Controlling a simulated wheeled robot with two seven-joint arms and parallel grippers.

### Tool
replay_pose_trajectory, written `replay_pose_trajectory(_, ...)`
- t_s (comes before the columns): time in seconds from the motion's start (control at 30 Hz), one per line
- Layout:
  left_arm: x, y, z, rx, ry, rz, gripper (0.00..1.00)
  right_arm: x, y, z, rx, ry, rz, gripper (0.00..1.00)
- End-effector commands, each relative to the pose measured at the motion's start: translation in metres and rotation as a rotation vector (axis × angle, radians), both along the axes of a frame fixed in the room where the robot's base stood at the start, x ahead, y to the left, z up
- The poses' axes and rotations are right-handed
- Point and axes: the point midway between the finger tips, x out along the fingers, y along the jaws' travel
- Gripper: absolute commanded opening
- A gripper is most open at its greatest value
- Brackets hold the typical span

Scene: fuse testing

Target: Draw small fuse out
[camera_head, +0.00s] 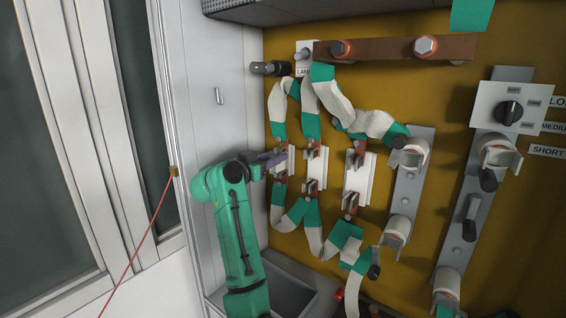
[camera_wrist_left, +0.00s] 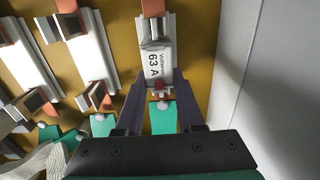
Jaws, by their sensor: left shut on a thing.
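The small fuse is a white block marked "63 A" (camera_wrist_left: 155,68) in the wrist view, upright between copper and grey contacts on the mustard panel. In the head view the leftmost fuse place (camera_head: 290,161) is partly hidden by my gripper. My left gripper (camera_head: 276,158) reaches it from the left with purple-grey fingers. In the wrist view the fingers (camera_wrist_left: 160,92) stand on either side of the fuse's near end, shut on it. Whether the fuse sits fully in its contacts cannot be told. My right gripper is not in view.
Two larger fuse holders (camera_head: 316,169) (camera_head: 358,177) stand close to the right. Green and white straps (camera_head: 325,240) hang above and below. The grey cabinet wall (camera_head: 222,95) is close on the left. A rotary switch (camera_head: 510,113) is at the far right.

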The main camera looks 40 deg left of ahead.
Motion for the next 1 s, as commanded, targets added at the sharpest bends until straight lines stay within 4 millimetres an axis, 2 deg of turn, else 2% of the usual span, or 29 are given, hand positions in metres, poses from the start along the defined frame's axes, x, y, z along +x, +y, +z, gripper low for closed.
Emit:
replay_pose_trajectory(0.3,-0.002,0.0,0.0,0.001,-0.002,0.0,0.0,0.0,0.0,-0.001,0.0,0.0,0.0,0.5)
replay_pose_trajectory(1.0,-0.037,0.0,0.0,0.001,-0.002,0.0,0.0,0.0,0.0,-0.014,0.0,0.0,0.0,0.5)
